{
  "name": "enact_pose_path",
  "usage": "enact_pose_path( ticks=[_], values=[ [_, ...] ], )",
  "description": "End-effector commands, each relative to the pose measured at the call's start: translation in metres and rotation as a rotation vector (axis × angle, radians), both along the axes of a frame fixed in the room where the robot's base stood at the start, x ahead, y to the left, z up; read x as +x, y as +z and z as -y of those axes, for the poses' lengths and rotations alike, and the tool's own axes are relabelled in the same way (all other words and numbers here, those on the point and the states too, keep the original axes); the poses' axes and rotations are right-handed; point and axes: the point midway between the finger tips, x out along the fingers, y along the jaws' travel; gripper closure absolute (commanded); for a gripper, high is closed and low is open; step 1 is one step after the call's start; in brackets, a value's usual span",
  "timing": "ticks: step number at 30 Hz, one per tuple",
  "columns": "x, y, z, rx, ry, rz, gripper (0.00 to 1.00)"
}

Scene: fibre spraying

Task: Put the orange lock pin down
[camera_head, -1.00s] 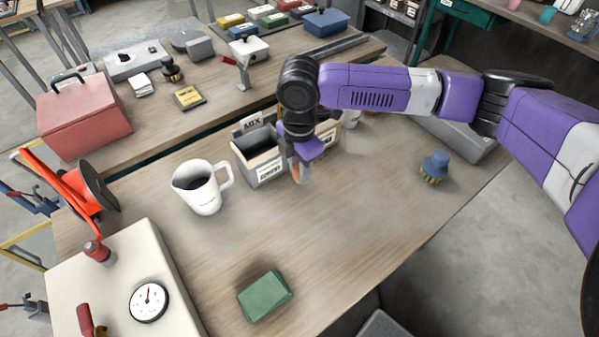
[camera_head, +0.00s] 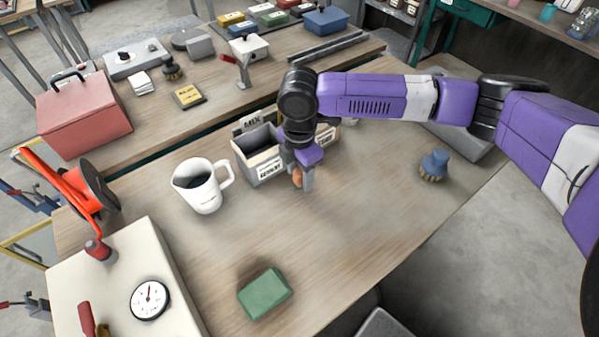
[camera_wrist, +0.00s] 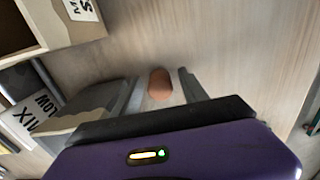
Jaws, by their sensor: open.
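The orange lock pin (camera_wrist: 160,84) shows in the wrist view as a rounded orange-brown end between the two fingers of my gripper (camera_wrist: 162,90). A gap shows on each side of it, so the fingers are open around it. In the head view, the orange pin (camera_head: 297,178) is partly hidden by a grey finger of my gripper (camera_head: 303,184), which is low over the wooden table (camera_head: 330,235), just in front of the small bins. I cannot tell how firmly the pin rests on the table.
Grey labelled bins (camera_head: 258,165) stand close behind and left of my gripper. A white jug (camera_head: 203,190) is further left. A green block (camera_head: 264,294) lies near the front, and a blue-topped brush (camera_head: 435,165) stands at right. The middle of the table is clear.

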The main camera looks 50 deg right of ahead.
Motion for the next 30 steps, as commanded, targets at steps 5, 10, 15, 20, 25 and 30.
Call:
enact_pose_path(
  ticks=[5, 10, 15, 20, 25, 30],
  values=[
    [0.001, 0.017, 0.0, 0.002, 0.002, 0.002, 0.49],
    [0.001, 0.05, 0.0, -0.001, 0.001, 0.004, 0.49],
    [0.001, 0.085, 0.0, -0.001, 0.002, 0.004, 0.49],
    [0.001, 0.108, 0.0, -0.001, 0.001, 0.003, 0.49],
    [0.0, 0.12, 0.0, 0.0, 0.0, 0.001, 0.49],
    [0.0, 0.122, -0.001, 0.002, 0.001, 0.001, 0.49]
  ],
)
